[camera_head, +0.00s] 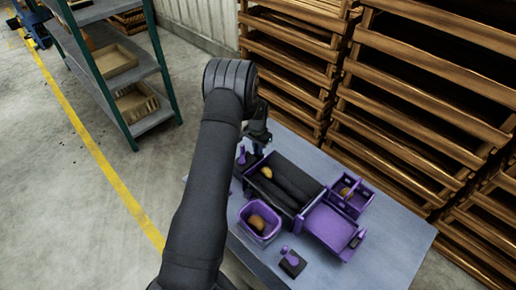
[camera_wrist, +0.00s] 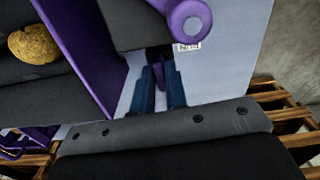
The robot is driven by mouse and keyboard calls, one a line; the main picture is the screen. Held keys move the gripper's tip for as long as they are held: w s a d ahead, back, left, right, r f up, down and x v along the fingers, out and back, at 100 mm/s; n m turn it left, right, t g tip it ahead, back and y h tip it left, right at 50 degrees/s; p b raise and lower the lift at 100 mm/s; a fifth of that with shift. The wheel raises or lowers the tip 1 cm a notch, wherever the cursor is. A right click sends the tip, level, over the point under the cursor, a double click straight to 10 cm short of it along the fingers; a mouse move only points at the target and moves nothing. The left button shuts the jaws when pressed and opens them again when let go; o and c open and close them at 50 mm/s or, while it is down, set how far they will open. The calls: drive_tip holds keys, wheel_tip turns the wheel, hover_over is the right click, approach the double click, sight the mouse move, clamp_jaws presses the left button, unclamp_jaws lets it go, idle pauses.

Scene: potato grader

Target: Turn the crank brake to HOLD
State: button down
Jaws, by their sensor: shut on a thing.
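My gripper (camera_head: 257,146) reaches down at the far left end of the potato grader (camera_head: 318,203), beside a small purple part with a round knob (camera_head: 241,155). In the wrist view my gripper (camera_wrist: 158,82) has its two dark blue fingers closed on a narrow purple piece (camera_wrist: 159,68), most likely part of the crank brake. A purple arm with a round end (camera_wrist: 188,20) stands just beyond, with a small white label (camera_wrist: 187,46) too small to read. I cannot tell the brake's setting.
A potato (camera_wrist: 33,43) lies on the dark grader bed. A purple bin (camera_head: 246,232) holding a potato and a second purple knob on a black base (camera_head: 291,263) stand in front. A purple tray (camera_head: 333,226) is at right. Wooden crates (camera_head: 420,90) are stacked behind the table.

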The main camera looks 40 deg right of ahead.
drive_tip(key=shift+m, duration=0.6)
drive_tip(key=c, duration=1.4)
unclamp_jaws()
drive_tip(key=shift+c, duration=0.2)
wheel_tip(320, 180, up, 18)
drive_tip(key=shift+f, duration=0.25)
